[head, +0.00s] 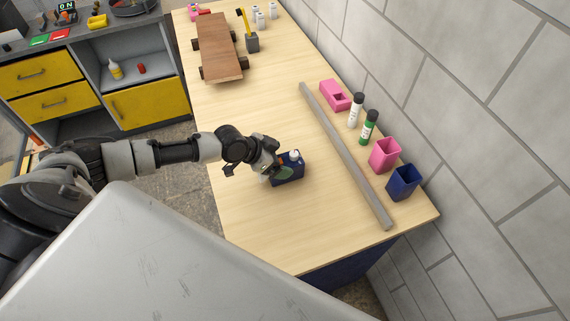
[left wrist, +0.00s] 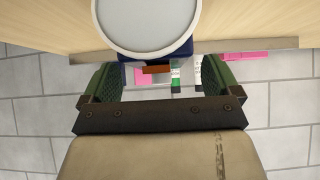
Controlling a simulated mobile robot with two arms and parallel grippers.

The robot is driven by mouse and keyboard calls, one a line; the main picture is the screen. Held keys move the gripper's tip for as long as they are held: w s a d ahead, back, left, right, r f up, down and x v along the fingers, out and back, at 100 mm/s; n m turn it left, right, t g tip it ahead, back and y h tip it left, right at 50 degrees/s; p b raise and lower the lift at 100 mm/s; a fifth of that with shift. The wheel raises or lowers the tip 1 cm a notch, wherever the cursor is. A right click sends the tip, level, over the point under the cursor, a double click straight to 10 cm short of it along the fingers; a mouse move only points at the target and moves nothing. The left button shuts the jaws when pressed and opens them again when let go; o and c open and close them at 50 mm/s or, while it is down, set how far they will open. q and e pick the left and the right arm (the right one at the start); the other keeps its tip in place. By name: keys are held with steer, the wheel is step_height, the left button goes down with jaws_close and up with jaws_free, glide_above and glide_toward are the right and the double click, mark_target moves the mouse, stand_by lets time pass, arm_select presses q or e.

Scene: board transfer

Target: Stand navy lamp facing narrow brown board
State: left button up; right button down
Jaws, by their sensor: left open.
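The navy lamp (head: 297,176) stands on the light wooden table, with a small white part on its top. In the left wrist view a large pale disc with a white rim fills the top middle, with a strip of navy lamp body (left wrist: 186,51) under it. My left gripper (head: 275,172) is open at the lamp, and a green finger covers part of the navy side. In the left wrist view the green fingers of my left gripper (left wrist: 158,82) are spread apart. The narrow brown board (head: 219,47) lies at the far end on dark wheel-like blocks. My right gripper is not in view.
A long grey bar (head: 345,155) lies along the table's right side. Behind it are a pink block (head: 335,96), white and green bottles, a pink cup (head: 384,155) and a navy cup (head: 403,182) near the wall. The table between lamp and board is clear.

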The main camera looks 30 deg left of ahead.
arm_select(q)
steer(key=shift+w+d+f, duration=0.35)
steer(key=shift+f, duration=0.05)
steer(key=c, duration=1.1)
steer(key=shift+c, duration=0.5)
steer(key=shift+r, duration=0.15)
